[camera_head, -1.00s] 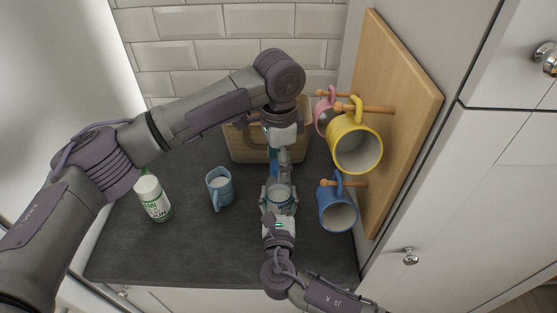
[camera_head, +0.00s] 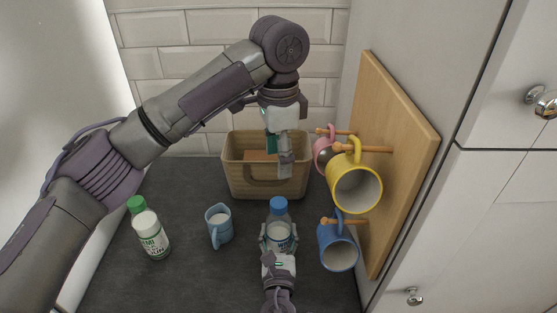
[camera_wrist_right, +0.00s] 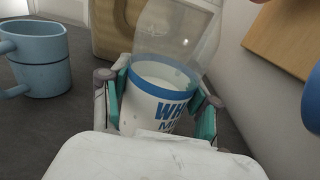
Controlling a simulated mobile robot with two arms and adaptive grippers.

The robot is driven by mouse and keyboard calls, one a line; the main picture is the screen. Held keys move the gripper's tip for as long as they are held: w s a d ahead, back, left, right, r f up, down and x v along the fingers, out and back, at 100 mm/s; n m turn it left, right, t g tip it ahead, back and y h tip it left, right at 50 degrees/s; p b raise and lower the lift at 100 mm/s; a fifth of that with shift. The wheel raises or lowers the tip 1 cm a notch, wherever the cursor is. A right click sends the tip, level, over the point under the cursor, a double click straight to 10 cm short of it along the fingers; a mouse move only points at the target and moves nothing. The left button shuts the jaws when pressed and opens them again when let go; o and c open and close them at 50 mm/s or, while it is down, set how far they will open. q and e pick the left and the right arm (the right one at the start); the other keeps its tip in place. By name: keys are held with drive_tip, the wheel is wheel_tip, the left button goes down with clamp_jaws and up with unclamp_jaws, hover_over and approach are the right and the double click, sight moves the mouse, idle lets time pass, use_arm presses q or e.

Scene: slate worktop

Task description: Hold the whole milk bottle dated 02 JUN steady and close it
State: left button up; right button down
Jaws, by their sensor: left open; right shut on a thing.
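The whole milk bottle (camera_head: 279,228) stands upright on the worktop, with a blue cap (camera_head: 279,204) on its top. How tightly the cap sits cannot be told, and the date is not legible. My right gripper (camera_head: 278,243) is shut around the bottle's lower body; in the right wrist view its pads flank the bottle's blue-banded label (camera_wrist_right: 160,106), and the bottle's top is out of frame. My left gripper (camera_head: 284,168) is open and empty, pointing down above and behind the cap, apart from it, in front of the basket.
A woven basket (camera_head: 265,187) stands behind the bottle. A light blue mug (camera_head: 219,228) and a green-capped milk bottle (camera_head: 150,232) stand to the left. A yellow mug (camera_head: 355,190), a blue mug (camera_head: 338,250) and a pink mug (camera_head: 322,155) hang on the wooden rack (camera_head: 400,165) close at right.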

drive_tip(key=shift+c, duration=1)
unclamp_jaws()
drive_tip(key=s, duration=1.2)
